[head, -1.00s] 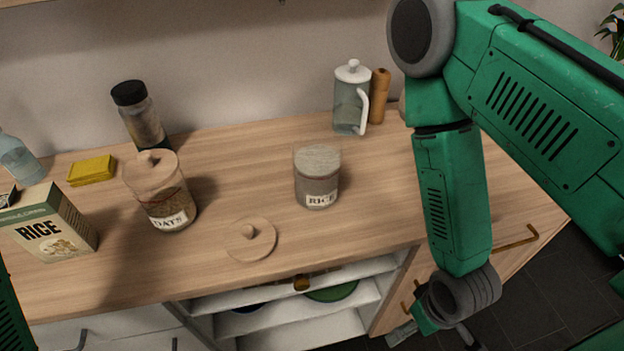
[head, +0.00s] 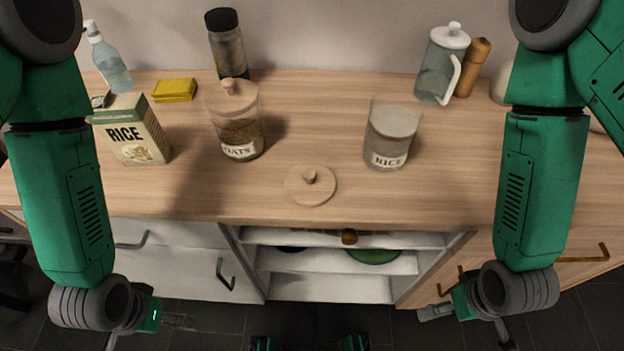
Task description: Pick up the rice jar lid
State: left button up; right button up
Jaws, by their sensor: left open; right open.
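The rice jar lid (head: 325,190), a round light wooden disc with a knob, lies flat on the counter near its front edge. The glass rice jar (head: 390,137), labelled RICE, stands behind and right of it, uncovered and full of pale contents. My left gripper (head: 181,321) is low at the left, in front of the counter and well apart from the lid. My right gripper (head: 436,312) is low at the right, also in front of the counter and apart from the lid. Both are open and empty; their fingers are small and hard to make out.
The oats jar (head: 238,125) with its lid on stands left of the lid, near a rice box (head: 133,135), yellow sponge (head: 174,90) and dark-capped jar (head: 227,50). A glass pitcher (head: 440,70) stands at the back right. Open shelves (head: 330,288) lie below the counter.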

aim_at(307, 185)
jog(key=k+j+u, duration=0.1)
jog(key=j, duration=0.25)
jog(key=k+j+u, duration=0.1)
jog(key=j, duration=0.3)
jog(key=k+j+u, duration=0.1)
jog(key=j, duration=0.3)
jog(key=k, duration=0.05)
